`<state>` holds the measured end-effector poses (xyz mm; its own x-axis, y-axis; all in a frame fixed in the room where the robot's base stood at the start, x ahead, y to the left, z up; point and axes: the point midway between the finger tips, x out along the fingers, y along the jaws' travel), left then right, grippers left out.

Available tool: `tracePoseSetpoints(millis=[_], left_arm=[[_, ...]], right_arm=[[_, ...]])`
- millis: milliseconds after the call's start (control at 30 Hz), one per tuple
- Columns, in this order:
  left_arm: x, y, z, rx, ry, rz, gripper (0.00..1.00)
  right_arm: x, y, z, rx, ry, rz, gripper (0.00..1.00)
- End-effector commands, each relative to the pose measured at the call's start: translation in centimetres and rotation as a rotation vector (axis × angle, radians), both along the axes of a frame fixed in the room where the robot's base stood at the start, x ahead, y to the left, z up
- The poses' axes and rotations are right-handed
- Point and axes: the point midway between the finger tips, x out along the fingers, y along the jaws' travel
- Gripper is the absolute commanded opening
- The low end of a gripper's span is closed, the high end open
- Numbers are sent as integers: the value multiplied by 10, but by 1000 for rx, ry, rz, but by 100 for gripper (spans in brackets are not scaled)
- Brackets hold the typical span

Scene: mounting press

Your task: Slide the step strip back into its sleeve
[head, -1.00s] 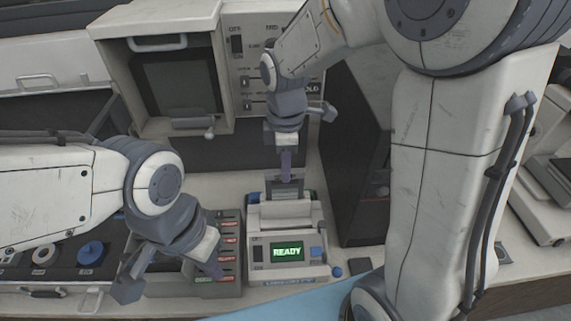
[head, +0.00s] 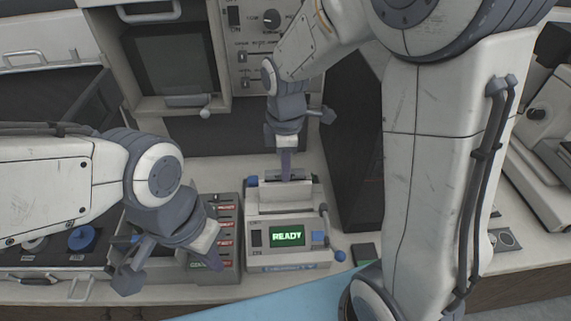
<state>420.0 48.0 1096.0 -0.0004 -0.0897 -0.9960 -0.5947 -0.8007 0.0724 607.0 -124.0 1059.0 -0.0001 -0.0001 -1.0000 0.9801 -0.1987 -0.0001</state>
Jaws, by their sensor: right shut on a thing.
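My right gripper (head: 285,172) reaches down from above to the back of a light grey device (head: 268,232) with a green READY display. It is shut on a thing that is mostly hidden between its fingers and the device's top. A grey plate (head: 267,191) shows around the fingertips there. I cannot make out the step strip or its sleeve clearly, nor tell whether the held thing is inside anything. My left gripper (head: 208,241) hangs at the left, over or beside a grey rack (head: 229,265) with red labels. Its finger gap cannot be made out.
A cabinet with a dark window (head: 172,62) stands behind at the left. A tall dark panel (head: 357,165) stands right of the device. A lever with a blue knob (head: 340,256) sticks out at the device's right. A blue surface (head: 290,300) lies in front.

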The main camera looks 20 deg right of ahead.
Motion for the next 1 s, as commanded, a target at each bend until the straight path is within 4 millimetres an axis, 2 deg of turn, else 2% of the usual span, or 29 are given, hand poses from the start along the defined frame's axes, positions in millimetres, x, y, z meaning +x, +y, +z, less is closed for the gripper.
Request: tracePoseSetpoints(millis=[267, 300, 367, 400, 767, 867, 1000], left_arm=[[0, 0, -1, 0, 0, 0, 0], [0, 0, -1, 0, 0, 0, 0], [0, 0, -1, 0, 0, 0, 0], [0, 0, -1, 0, 0, 0, 0], [0, 0, -1, 0, 0, 0, 0], [0, 0, -2, 0, 0, 0, 0], [0, 0, -3, 0, 0, 0, 0]], right_arm=[[0, 0, -2, 0, 0, 0, 0], [0, 0, -2, 0, 0, 0, 22], [0, 0, -2, 0, 0, 0, 45], [0, 0, -2, 0, 0, 0, 54], [1, 0, 2, 0, -1, 0, 54], [1, 0, 13, 0, -4, 0, 54], [2, 0, 41, 2, -7, 0, 54]])
